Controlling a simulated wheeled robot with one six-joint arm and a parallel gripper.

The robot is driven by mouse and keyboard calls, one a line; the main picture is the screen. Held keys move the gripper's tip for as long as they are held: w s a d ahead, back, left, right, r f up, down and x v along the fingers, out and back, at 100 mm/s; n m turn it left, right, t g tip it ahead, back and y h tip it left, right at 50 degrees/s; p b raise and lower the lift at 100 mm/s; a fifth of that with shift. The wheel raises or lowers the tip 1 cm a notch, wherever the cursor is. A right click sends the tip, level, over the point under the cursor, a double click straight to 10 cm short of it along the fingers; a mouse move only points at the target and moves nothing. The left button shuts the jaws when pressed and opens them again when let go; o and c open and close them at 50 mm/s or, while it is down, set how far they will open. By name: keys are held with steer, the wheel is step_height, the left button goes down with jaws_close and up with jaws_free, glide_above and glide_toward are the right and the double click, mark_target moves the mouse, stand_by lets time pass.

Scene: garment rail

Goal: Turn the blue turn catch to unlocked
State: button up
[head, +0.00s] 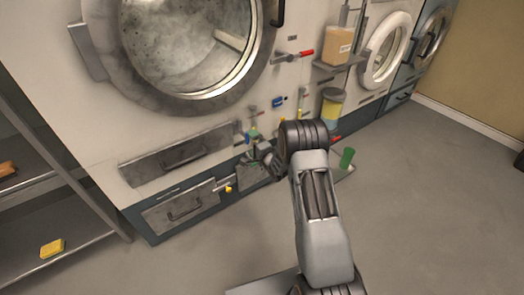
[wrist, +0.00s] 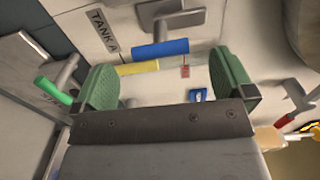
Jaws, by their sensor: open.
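The blue turn catch (wrist: 160,48) has a bar-shaped blue handle on a grey metal post, and it lies nearly level across the wrist view. My gripper (wrist: 164,66) has two green pads standing wide apart, one to each side of the blue handle's span. The handle appears just past the pad tips, and nothing is held. I cannot tell how far off it is in depth. In the head view my gripper is small and largely hidden by my arm, low at the machine front, and I cannot make out the catch clearly there.
A yellow bar (wrist: 137,68) and a red tag (wrist: 185,71) sit close to the blue handle. A green-tipped handle (wrist: 52,90) is left of the pads. A "TANK A" label (wrist: 103,30) is on the panel. A red-handled lever (head: 303,54) sits higher up. Floor (head: 430,200) is clear at right.

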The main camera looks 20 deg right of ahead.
steer(key=p+v, duration=0.1)
steer(key=v, duration=0.7)
steer(key=s+r+n+g+h+p, duration=0.25)
steer(key=r+p, duration=0.45)
steer(key=r, duration=0.6)
steer(key=s+r+n+g+h+p, duration=0.1)
steer(key=r+n+g+h+p, duration=0.25)
steer(key=r+p, duration=0.75)
steer(key=s+a+r+n+g+p, duration=0.2)
steer(key=s+r+n+g+p, duration=0.1)
steer(key=s+r, duration=0.8)
steer(key=s+a+r+n+g+p, duration=0.2)
steer(key=s+r+n+g+p, duration=0.2)
steer(key=s+r+p, duration=0.3)
steer(key=shift+s+a+r+n+g, duration=0.25)
steer(key=shift+s+r+n, duration=0.65)
steer(key=shift+s+r, duration=2.05)
steer(key=shift+s+f, duration=0.8)
steer(key=shift+f, duration=0.05)
